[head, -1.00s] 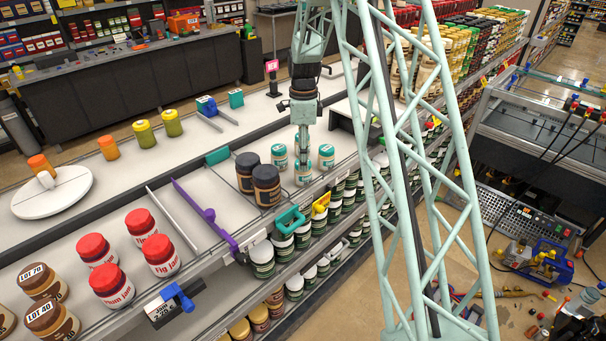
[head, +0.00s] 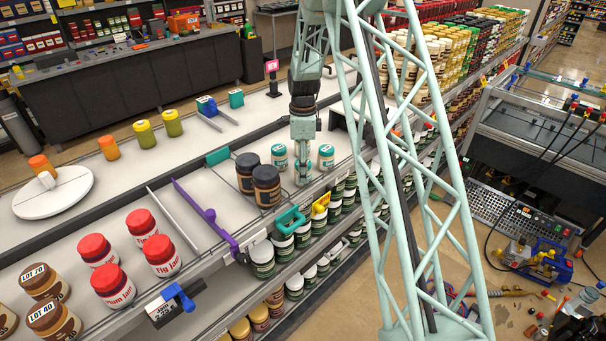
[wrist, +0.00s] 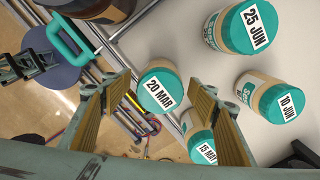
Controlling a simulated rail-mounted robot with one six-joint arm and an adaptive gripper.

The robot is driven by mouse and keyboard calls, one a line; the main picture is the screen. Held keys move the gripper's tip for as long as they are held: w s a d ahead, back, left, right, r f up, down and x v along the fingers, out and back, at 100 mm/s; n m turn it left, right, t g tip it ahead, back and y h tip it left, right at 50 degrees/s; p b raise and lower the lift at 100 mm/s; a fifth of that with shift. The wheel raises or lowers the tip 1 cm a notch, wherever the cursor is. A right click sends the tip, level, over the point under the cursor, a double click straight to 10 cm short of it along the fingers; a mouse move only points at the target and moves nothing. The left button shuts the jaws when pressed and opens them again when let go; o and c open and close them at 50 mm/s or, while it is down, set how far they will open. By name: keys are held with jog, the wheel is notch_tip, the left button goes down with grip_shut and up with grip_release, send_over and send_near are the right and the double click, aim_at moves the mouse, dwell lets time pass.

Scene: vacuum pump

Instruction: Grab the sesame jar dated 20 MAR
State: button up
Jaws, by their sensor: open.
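The sesame jar with a teal lid labelled 20 MAR (wrist: 157,92) shows in the wrist view near the shelf's front edge, between the fingers of my gripper (wrist: 161,84). The fingers are open, with visible gaps on both sides of its lid. Other teal-lidded jars read 25 JUN (wrist: 242,28), 10 JUN (wrist: 271,97) and 15 MAY (wrist: 202,146); the 15 MAY jar is partly hidden by the right finger. In the head view my gripper (head: 303,168) points down among the teal-lidded jars (head: 279,156), whose dates are too small to read there.
Two dark-lidded jars (head: 266,187) stand just left of my gripper. A teal handled clip (head: 291,219) and a yellow one (head: 320,206) sit on the shelf's front edge. A purple divider (head: 205,215) and red-lidded jars (head: 162,256) are further left.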

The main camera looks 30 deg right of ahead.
jog(key=shift+c, duration=0.5)
jog(key=c, duration=1)
jog(key=shift+r, duration=0.1)
jog(key=shift+r, duration=1.7)
jog(key=s+a+b, duration=0.1)
jog(key=s, duration=0.6)
jog(key=s+a+r+b, duration=0.1)
jog(key=s+a, duration=0.1)
jog(key=s, duration=0.6)
jog(key=shift+s+a+r, duration=0.2)
jog(key=shift+s+a, duration=0.05)
jog(key=shift+s, duration=0.05)
